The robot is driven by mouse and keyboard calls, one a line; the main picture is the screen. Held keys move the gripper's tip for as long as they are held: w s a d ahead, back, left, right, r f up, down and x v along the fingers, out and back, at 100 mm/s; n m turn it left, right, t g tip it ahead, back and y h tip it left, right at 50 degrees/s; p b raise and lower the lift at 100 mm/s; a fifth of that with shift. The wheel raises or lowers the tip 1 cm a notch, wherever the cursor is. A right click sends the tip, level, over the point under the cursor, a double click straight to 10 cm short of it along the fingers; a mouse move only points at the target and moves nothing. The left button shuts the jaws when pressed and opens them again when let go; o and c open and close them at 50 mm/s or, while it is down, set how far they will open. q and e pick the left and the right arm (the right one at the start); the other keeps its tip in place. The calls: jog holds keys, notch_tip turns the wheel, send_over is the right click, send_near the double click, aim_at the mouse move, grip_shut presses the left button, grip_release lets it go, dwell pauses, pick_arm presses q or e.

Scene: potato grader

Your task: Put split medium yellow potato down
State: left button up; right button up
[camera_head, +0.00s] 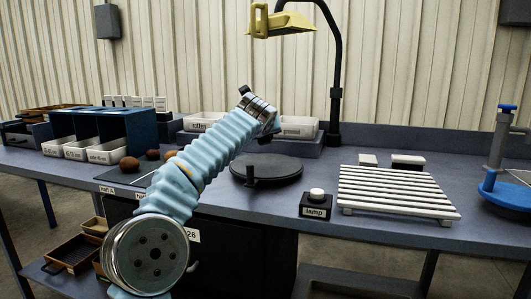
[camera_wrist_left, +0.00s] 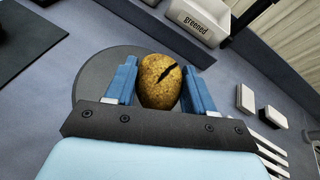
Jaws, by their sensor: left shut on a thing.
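A yellow-brown potato with a dark split across it (camera_wrist_left: 156,92) is between the two blue fingers of my left gripper (camera_wrist_left: 160,88) in the left wrist view. The fingers are shut on its sides. Behind it lies a dark round plate (camera_wrist_left: 92,82); I cannot tell how far above the plate the potato is. In the head view my left arm reaches over the bench towards this round plate (camera_head: 265,169), and its wrist hides the fingers and the potato. My right gripper is not in view.
White bins stand at the back, one labelled "greened" (camera_wrist_left: 200,18). A white slatted rack (camera_head: 395,190) and a lamp button (camera_head: 316,204) are to the right. Several dark potatoes (camera_head: 129,164) lie on the left near a blue divided holder (camera_head: 110,130). A yellow lamp (camera_head: 282,24) hangs above.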

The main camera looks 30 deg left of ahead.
aim_at(265, 164)
pick_arm(q)
jog(key=w+f, duration=0.1)
jog(key=f, duration=0.1)
jog(key=w+a+f, duration=0.1)
jog(key=w+f, duration=0.1)
jog(key=shift+a, duration=0.15)
jog(key=f, duration=0.2)
jog(key=shift+w+a+f, duration=0.1)
jog(key=shift+w+f, duration=0.1)
jog(key=shift+f, duration=0.55)
jog(key=shift+f, duration=0.1)
jog(key=o, duration=1.1)
jog(key=b+v, duration=0.1)
jog(key=v, duration=1.1)
jog(key=shift+b, duration=0.35)
